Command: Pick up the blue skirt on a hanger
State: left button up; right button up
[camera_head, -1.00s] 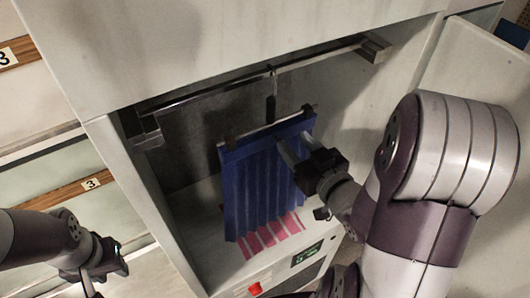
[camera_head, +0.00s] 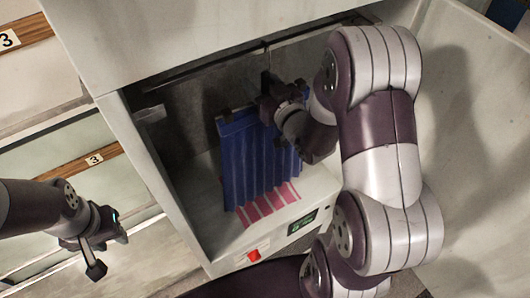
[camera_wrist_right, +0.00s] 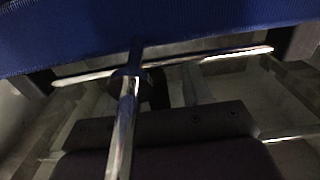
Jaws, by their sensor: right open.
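The blue pleated skirt (camera_head: 250,160) hangs upright inside the pale open cabinet, with its top right part behind my right gripper. My right gripper (camera_head: 272,92) is open at the skirt's top edge, around the height of the hanger, which it mostly hides in the head view. In the right wrist view the blue cloth (camera_wrist_right: 150,22) fills the top edge, with the shiny hanger bar (camera_wrist_right: 215,58) just below it. Contact with the hanger cannot be told. My left gripper (camera_head: 98,262) is at the lower left, away from the skirt; its jaw opening is unclear.
The rail (camera_head: 205,72) crosses the cabinet top, partly behind my right arm. A pink-and-white striped patch (camera_head: 268,205) lies on the cabinet floor below the skirt. A red button (camera_head: 253,255) and a green display (camera_head: 302,222) are on the front edge. The cabinet's side walls are close.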

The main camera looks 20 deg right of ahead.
jog(key=shift+w+d+f, duration=0.1)
jog(key=shift+d, duration=0.05)
grip_shut()
dwell(1.1)
